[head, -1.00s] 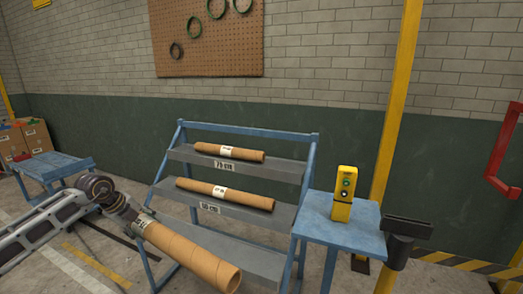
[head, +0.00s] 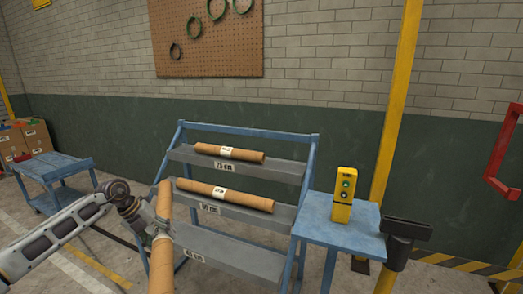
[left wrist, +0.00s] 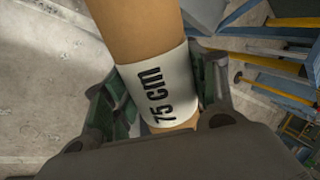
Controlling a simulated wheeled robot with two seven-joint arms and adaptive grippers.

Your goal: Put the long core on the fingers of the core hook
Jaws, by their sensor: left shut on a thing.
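The long core is a brown cardboard tube (head: 163,262) with a white band. The band reads "75 cm" in the left wrist view (left wrist: 160,95). My left gripper (head: 160,232) is shut around the tube at this band, with green-padded fingers on both sides. In the head view the tube stands steeply in front of the rack, its lower end cut off by the frame. A red bent bar (head: 497,165) shows at the right edge by the wall; I cannot tell whether it is the core hook. My right gripper is not in view.
A blue rack (head: 308,165) with grey shelves holds one tube (head: 245,155) on top and one (head: 250,202) in the middle; its lowest shelf (head: 240,255) looks bare. Right of it stands a blue table (head: 318,228) with a yellow button box (head: 342,210).

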